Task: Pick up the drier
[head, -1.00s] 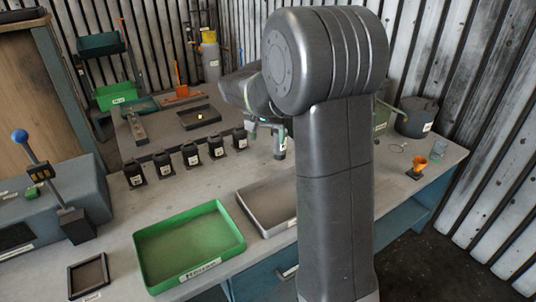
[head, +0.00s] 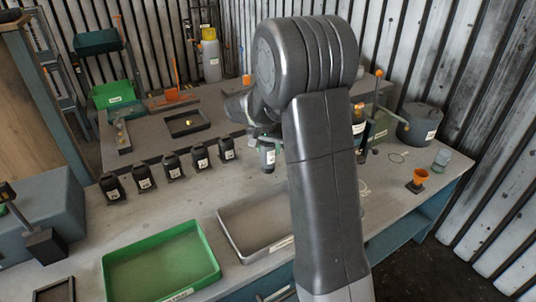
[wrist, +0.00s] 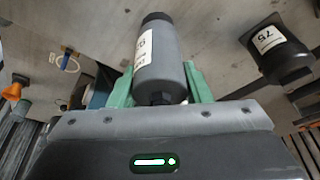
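The drier, taken to be the grey cylinder with a white label and dark ends, shows large in the wrist view (wrist: 160,65). It is partly visible in the head view (head: 267,158), just left of my arm. My gripper (wrist: 160,88) has its green fingers on both sides of the drier's near end, with no clear gap, so it looks shut on it. In the head view my gripper (head: 267,139) is at the drier's top, mostly behind my arm. Whether the drier still touches the bench cannot be told.
Several black labelled bottles (head: 173,167) stand in a row left of the drier; one shows in the wrist view (wrist: 277,50). A green tray (head: 160,230) and a grey tray (head: 225,225) lie in front. An orange funnel (head: 418,178) and grey pot (head: 418,122) are right.

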